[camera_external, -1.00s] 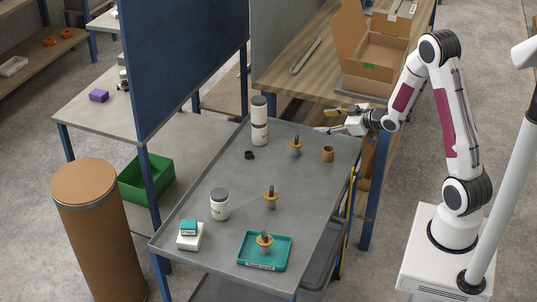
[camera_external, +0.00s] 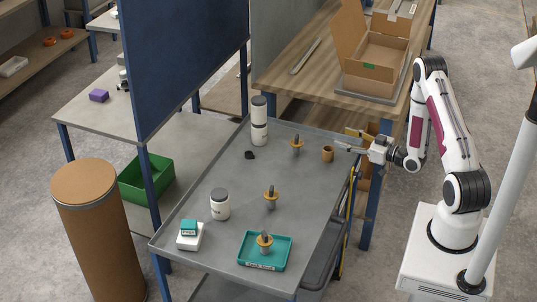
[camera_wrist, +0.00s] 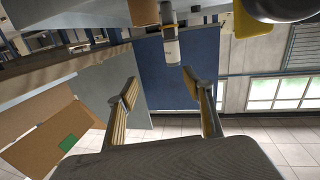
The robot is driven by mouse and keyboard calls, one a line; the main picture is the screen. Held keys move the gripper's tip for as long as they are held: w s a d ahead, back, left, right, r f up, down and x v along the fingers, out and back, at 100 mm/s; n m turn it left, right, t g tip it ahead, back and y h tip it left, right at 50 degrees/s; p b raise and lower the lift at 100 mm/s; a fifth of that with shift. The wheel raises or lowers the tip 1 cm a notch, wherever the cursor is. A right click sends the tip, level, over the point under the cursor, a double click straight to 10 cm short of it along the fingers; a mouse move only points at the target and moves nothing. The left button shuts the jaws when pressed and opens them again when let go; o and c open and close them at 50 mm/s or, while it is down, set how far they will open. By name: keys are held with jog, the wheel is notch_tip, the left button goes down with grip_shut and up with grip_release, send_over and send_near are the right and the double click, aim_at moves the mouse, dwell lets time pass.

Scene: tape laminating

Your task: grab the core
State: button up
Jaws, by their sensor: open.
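The core (camera_external: 327,154) is a small brown ring-shaped cylinder standing upright near the right edge of the grey cart top (camera_external: 300,190). In the outside view, my gripper (camera_external: 350,143) is at the cart's right edge, just right of the core and apart from it. In the wrist view, my gripper (camera_wrist: 165,103) is open, with its yellow-lined fingers spread and nothing between them. Brown and yellow shapes are cut off at the top of that view; I cannot tell which is the core.
A yellow-collared tool (camera_external: 297,143) stands left of the core, with stacked white jars (camera_external: 259,133) beyond it. Another such tool (camera_external: 271,196) and a teal tray (camera_external: 284,254) are nearer the front. A wooden bench (camera_external: 345,100) with an open cardboard box (camera_external: 375,60) borders the cart behind.

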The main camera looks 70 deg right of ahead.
jog(key=shift+s+d+f+m+t+h, duration=0.15)
jog(key=shift+s+f+m+t+h, duration=0.05)
jog(key=shift+s, duration=0.3)
jog(key=shift+s+d+f+m+t+h, duration=0.1)
jog(key=shift+s+f+m+t+h, duration=0.1)
jog(key=shift+s, duration=0.25)
send_near(332, 150)
jog(key=shift+f+x, duration=0.25)
jog(key=shift+x, duration=2.2)
jog(key=shift+x, duration=2.5)
jog(key=c, duration=0.9)
